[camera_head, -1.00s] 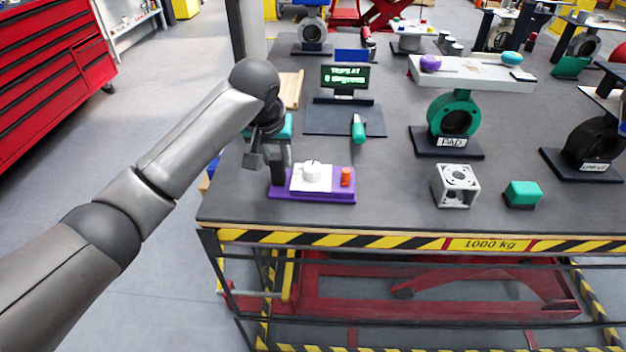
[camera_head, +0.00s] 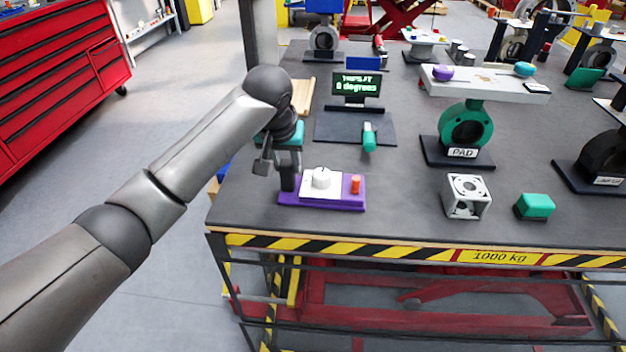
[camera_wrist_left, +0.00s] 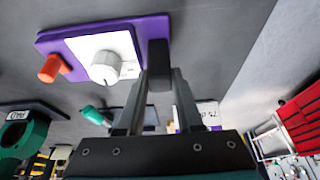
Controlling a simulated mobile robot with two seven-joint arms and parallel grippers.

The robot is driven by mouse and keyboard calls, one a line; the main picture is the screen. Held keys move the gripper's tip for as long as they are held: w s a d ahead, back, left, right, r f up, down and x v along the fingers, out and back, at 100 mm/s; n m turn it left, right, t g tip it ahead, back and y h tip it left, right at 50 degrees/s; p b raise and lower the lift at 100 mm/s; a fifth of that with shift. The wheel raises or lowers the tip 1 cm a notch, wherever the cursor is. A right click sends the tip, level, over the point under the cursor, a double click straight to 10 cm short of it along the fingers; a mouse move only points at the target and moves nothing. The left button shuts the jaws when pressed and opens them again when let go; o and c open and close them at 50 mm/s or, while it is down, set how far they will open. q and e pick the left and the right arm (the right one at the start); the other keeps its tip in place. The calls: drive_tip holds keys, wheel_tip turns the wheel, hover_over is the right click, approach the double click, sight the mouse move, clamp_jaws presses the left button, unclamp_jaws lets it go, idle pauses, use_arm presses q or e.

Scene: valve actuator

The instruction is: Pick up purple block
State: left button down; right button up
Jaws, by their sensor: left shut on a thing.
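The purple block (camera_head: 333,207) is a flat slab near the table's front left corner, with a white panel, a white knob and an orange button on top. It also shows in the left wrist view (camera_wrist_left: 162,26). A dark upright piece (camera_wrist_left: 158,65) stands at its left end. My left gripper (camera_head: 288,174) points down over that end. In the left wrist view, its fingers (camera_wrist_left: 158,78) close on the dark piece. The block looks level and on or very close to the table; any gap cannot be told. My right gripper is not in view.
A white cube-shaped housing (camera_head: 467,196) and a green block (camera_head: 535,206) stand to the right. A green-tipped tool (camera_head: 369,138) lies on a dark mat behind, below a small display (camera_head: 357,84). A green valve stand (camera_head: 466,126) is further right. The table's striped front edge is close.

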use_arm(q)
wheel_tip(320, 180, up, 9)
drive_tip(key=shift+f, duration=4.05)
drive_tip(key=shift+f, duration=0.4)
drive_tip(key=shift+f, duration=0.15)
